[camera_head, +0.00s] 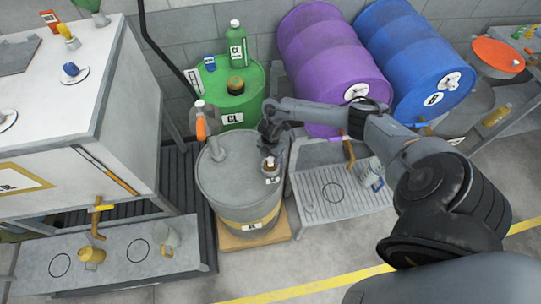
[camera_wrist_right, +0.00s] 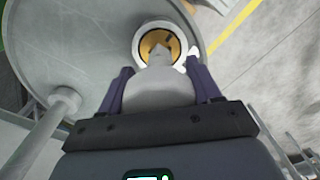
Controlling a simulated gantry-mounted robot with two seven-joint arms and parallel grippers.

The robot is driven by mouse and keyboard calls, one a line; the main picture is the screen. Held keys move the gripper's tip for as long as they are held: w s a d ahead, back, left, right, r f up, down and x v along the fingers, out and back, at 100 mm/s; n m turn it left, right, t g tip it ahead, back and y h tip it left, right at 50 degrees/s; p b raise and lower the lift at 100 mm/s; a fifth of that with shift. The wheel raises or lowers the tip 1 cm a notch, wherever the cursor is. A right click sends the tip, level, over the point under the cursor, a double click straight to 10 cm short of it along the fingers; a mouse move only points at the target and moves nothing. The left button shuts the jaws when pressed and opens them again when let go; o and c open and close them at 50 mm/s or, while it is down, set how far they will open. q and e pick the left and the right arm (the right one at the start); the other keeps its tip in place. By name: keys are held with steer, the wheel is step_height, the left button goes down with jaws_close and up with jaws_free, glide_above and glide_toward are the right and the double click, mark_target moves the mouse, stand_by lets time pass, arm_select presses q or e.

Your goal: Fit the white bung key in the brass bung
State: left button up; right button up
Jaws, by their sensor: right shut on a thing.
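The grey drum (camera_head: 228,190) stands in the middle of the head view, and its top fills much of the right wrist view (camera_wrist_right: 75,45). The brass bung (camera_wrist_right: 170,36) shows as a round brass face inside a pale ring on the drum top, near its rim. My right gripper (camera_wrist_right: 158,84) is shut on the white bung key (camera_wrist_right: 158,90), whose narrow tip overlaps the brass face in the wrist view. I cannot tell whether the tip sits in the bung or just above it. In the head view my right gripper (camera_head: 271,152) is over the drum's right side. My left gripper is out of view.
A green drum (camera_head: 222,98) with bottles stands behind. Purple (camera_head: 325,55) and blue (camera_head: 410,50) drums lie to the right, above a grated tray (camera_head: 315,190).

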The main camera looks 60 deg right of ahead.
steer(key=shift+f+b, duration=0.45)
steer(key=shift+f, duration=0.1)
stand_by(0.4)
steer(key=shift+f+b, duration=0.9)
steer(key=shift+f, duration=0.3)
steer(key=o, duration=1.2)
steer(key=shift+c, duration=0.2)
steer(key=shift+r, duration=0.1)
step_height(320, 180, up, 10)
steer(key=shift+w+p, duration=0.1)
steer(key=shift+p, duration=0.55)
steer(key=shift+r, duration=0.3)
steer(key=shift+a, duration=0.1)
